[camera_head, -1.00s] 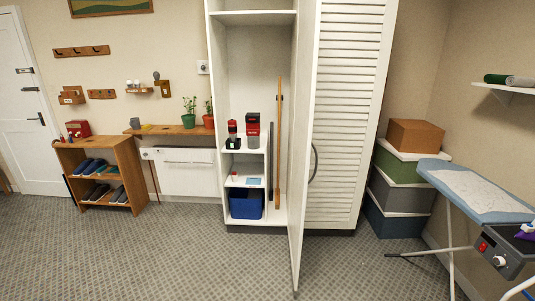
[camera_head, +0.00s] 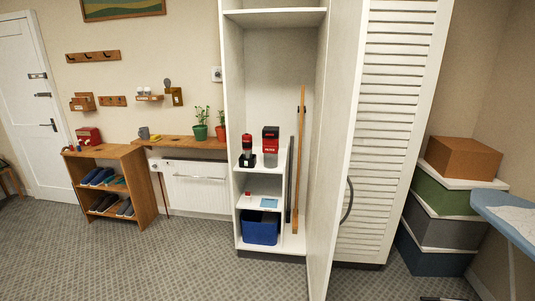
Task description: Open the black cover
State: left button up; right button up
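No black cover can be made out for certain. An open tall white cabinet (camera_head: 233,130) stands in the middle, its door (camera_head: 340,150) swung out towards me. On its inner shelf stand a dark red-and-black item (camera_head: 247,150) and a taller red-and-black box (camera_head: 270,145). They are too small to tell whether either has a cover. Neither of my grippers is in view.
A blue bin (camera_head: 261,228) sits low in the cabinet beside a long wooden pole (camera_head: 299,160). A wooden shoe shelf (camera_head: 141,185) stands left. Stacked boxes (camera_head: 440,232) and an ironing board (camera_head: 508,217) stand right. The floor (camera_head: 170,265) ahead is clear.

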aim_at(269, 132)
jog(key=i+j+z, duration=0.1)
jog(key=i, duration=0.3)
jog(key=i+j+z, duration=0.15)
jog(key=i, duration=0.25)
jog(key=i+j+z, duration=1.05)
